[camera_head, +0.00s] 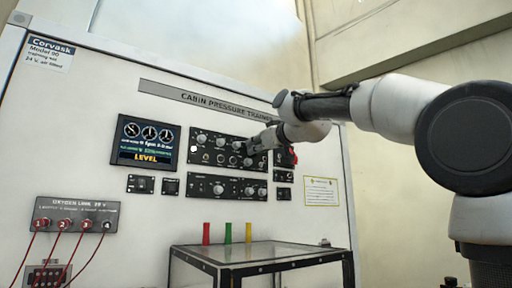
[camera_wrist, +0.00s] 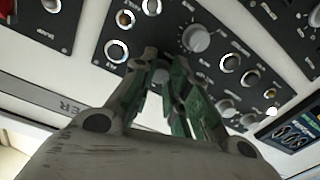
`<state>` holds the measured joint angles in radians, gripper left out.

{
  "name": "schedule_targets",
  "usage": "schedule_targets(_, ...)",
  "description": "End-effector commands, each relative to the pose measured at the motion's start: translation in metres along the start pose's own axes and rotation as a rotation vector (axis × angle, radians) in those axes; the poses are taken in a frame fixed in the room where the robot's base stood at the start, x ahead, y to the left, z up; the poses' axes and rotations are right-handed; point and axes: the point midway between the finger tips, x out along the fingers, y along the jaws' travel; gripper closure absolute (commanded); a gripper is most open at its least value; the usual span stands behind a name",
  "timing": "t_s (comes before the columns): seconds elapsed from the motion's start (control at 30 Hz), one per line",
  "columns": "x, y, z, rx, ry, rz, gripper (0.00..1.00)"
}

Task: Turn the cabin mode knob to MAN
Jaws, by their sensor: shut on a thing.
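My gripper (camera_head: 250,147) reaches in from the right to the right part of the upper black control panel (camera_head: 200,133). In the wrist view, my gripper (camera_wrist: 162,72) has its fingers closed around a small round grey knob (camera_wrist: 160,75) on that panel. The fingers hide most of the knob, so its pointer cannot be seen. The labels, including MAN, are too small or blurred to read, so I cannot confirm that this is the cabin mode knob. A larger grey knob (camera_wrist: 197,38) sits close by, apart from the fingers.
A lit display (camera_head: 146,143) reading LEVEL is left of the panel. A lower black panel (camera_head: 205,191) with knobs is beneath. A black-framed table (camera_head: 258,252) stands in front, near red, yellow and green upright pieces (camera_head: 228,233). An oxygen link box (camera_head: 75,215) with red cables is lower left.

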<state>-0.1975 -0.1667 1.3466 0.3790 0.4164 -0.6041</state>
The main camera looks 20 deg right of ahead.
Motion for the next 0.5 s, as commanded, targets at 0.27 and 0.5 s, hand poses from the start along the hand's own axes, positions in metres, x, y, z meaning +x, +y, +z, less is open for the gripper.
schedule_targets(0.27, -0.0003, 0.0002, -0.0003, 0.149, 0.006, 0.002, 1.00)
schedule_targets(0.5, -0.0005, 0.0004, -0.0004, 0.365, 0.014, 0.004, 1.00)
